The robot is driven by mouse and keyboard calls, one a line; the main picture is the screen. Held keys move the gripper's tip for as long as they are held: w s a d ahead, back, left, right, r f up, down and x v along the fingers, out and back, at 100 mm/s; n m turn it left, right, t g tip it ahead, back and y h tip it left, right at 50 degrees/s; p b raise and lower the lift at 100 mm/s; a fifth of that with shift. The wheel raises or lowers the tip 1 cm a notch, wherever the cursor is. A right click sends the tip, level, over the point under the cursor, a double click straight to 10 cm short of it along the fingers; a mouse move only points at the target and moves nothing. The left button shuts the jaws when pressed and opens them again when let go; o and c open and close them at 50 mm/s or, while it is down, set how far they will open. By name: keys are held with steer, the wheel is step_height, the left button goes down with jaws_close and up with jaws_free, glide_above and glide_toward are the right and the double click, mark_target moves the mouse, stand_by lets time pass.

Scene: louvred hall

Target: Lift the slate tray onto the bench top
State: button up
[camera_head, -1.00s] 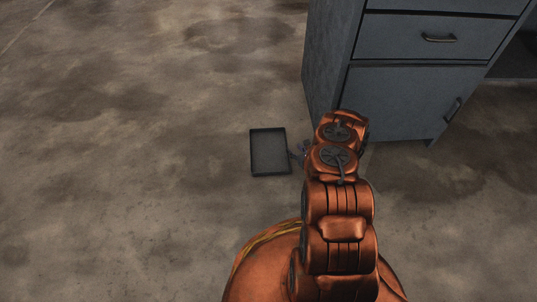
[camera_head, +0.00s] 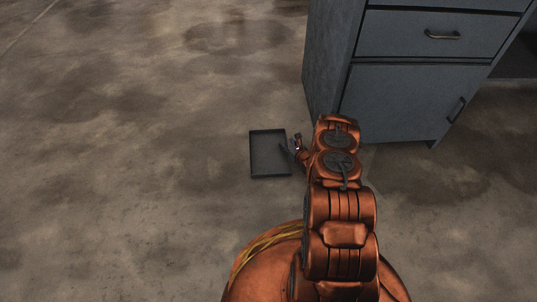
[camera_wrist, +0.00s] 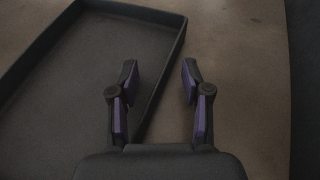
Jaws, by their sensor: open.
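The slate tray (camera_head: 266,160), dark and shallow with low walls, lies flat on the floor left of my arm in the head view. In the wrist view the tray (camera_wrist: 75,75) fills the left side, with its right wall (camera_wrist: 165,75) running between my fingers. My gripper (camera_wrist: 160,82) is open, with one finger over the tray's inside and the other outside the wall. In the head view my gripper (camera_head: 292,149) is at the tray's right edge. I cannot tell whether the fingers touch the wall. No bench top can be made out for certain.
A blue-grey cabinet (camera_head: 410,100) with a drawer and a door stands on the floor behind and right of the tray; its top is out of view. The stained concrete floor (camera_head: 120,180) is clear to the left.

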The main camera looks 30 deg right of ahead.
steer(key=shift+c, duration=0.4)
jaws_close()
